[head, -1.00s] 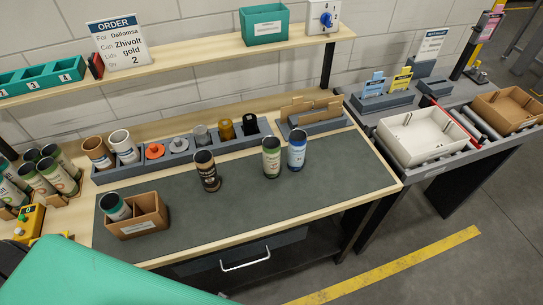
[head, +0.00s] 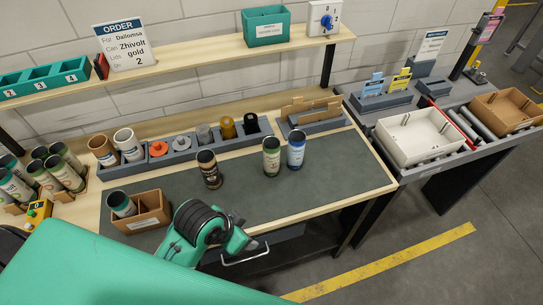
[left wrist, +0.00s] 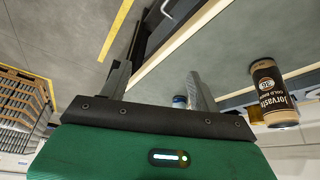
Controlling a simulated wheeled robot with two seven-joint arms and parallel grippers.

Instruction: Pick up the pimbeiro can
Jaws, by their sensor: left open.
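Three cans stand upright on the dark mat: a dark can (head: 208,170), a green-and-cream can (head: 271,158) and a blue can (head: 296,151). Their labels are too small to read in the head view, so I cannot tell which is the pimbeiro can. In the left wrist view a black-and-tan can (left wrist: 270,95) reads "Jorvaste", and part of a blue can (left wrist: 179,101) shows behind the fingers. My left gripper (head: 242,242) is near the table's front edge, in front of the cans and apart from them. Its fingers (left wrist: 160,82) are open and empty. My right gripper is out of view.
A brown divided box (head: 153,203) with a can in it stands left on the mat. Several green-labelled cans (head: 65,172) stand at far left. A grey holder (head: 180,160) runs behind the mat. The mat's right part is clear. A white tray (head: 412,138) stands at right.

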